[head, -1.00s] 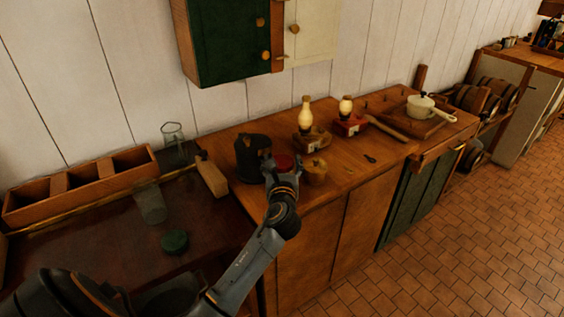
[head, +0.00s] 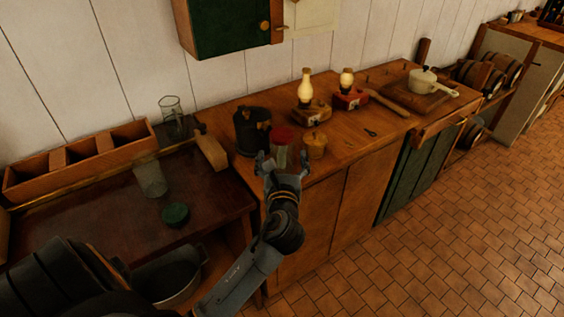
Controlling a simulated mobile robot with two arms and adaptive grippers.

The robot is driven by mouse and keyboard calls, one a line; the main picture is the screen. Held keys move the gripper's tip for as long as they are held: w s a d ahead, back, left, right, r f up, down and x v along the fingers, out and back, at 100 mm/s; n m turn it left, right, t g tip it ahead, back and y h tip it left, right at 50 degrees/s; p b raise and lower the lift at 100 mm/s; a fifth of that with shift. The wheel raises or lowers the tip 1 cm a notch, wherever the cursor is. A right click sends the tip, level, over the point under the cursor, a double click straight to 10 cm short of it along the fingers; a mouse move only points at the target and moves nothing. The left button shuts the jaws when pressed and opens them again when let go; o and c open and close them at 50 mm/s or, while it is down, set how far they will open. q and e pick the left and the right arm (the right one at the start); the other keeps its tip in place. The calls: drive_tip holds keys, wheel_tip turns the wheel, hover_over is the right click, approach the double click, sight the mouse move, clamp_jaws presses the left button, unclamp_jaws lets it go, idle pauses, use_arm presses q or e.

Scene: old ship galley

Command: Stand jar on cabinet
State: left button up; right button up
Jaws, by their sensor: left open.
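A glass jar with a red lid (head: 283,136) stands upright on the wooden cabinet top (head: 345,142), near its front edge. My left gripper (head: 281,164) is open, with its fingers spread just in front of the jar's lower part. The fingers look clear of the glass, though the exact gap is hard to judge. The jar stands between a dark canister (head: 249,132) and a small yellowish pot (head: 315,146). My right gripper is not in view.
On the dark counter at left are a wooden divided box (head: 84,154), a glass tumbler (head: 151,180) and a green lid (head: 175,214). A wall cupboard (head: 222,25) hangs above.

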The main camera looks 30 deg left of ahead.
use_arm(q)
drive_tip(key=shift+v, duration=0.8)
drive_tip(key=d+f+n+g+h, duration=0.1)
drive_tip(key=d+f+n+h, duration=0.4)
drive_tip(key=f, duration=0.5)
drive_tip(key=d+f+n+g+h, duration=0.1)
drive_tip(key=d+f+n+h, duration=0.35)
drive_tip(key=f, duration=0.65)
drive_tip(key=s+d+f+n+g, duration=0.1)
drive_tip(key=s+f+n+g, duration=0.2)
drive_tip(key=f, duration=0.5)
drive_tip(key=s+d+f+n, duration=0.1)
drive_tip(key=s+f+n, duration=0.2)
drive_tip(key=s+f, duration=0.35)
drive_tip(key=s+a+f+n+g, duration=0.1)
drive_tip(key=s+f+n+g, duration=0.45)
drive_tip(key=s+f, duration=1.15)
drive_tip(key=s+a+f+n+g, duration=0.1)
drive_tip(key=s+f+n, duration=0.2)
drive_tip(key=s, duration=0.5)
drive_tip(key=s+a+f+n+g, duration=0.1)
drive_tip(key=s+f+n+g, duration=0.1)
drive_tip(key=s+f, duration=0.3)
drive_tip(key=s, duration=0.4)
drive_tip(key=shift+s+n, duration=0.25)
drive_tip(key=shift+n, duration=0.15)
drive_tip(key=shift+a, duration=0.15)
